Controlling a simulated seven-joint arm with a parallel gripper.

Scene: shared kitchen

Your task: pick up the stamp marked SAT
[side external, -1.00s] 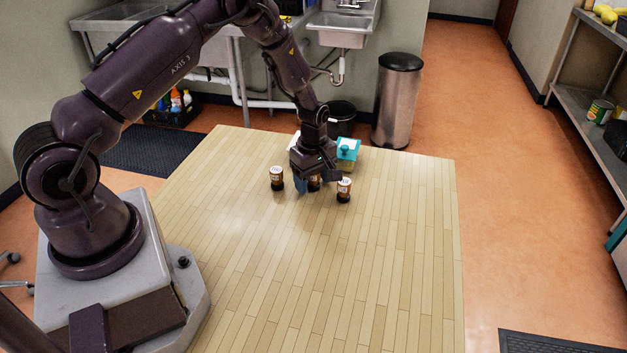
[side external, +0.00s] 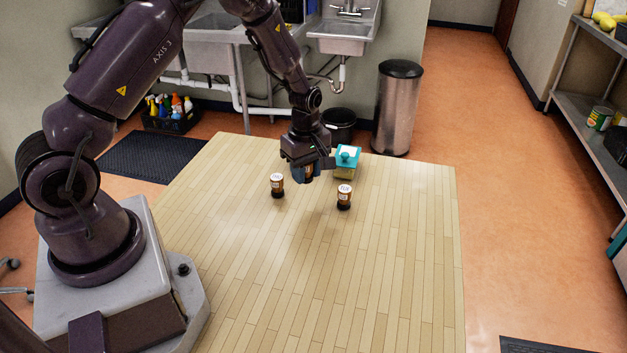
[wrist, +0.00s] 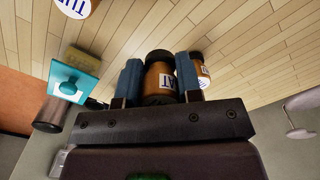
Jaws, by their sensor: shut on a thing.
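My gripper (side external: 309,174) is shut on an orange-brown stamp with dark ends and holds it above the table. In the wrist view the held stamp (wrist: 160,77) sits between the two blue-grey fingers of my gripper (wrist: 158,68); its label reads "AT", with the first part hidden. A similar stamp (side external: 277,186) stands upright on the table to the left, and another stamp (side external: 344,198) stands to the right. In the wrist view, one stamp (wrist: 74,6) at the top left shows "TU", and another (wrist: 203,72) behind the right finger has a partly hidden label.
A teal-topped pad on a wooden block (side external: 347,158) lies at the table's back, right of my gripper; the teal part (wrist: 75,80) also shows in the wrist view. The front of the wooden table (side external: 330,280) is clear. A steel bin (side external: 398,105) stands beyond the table.

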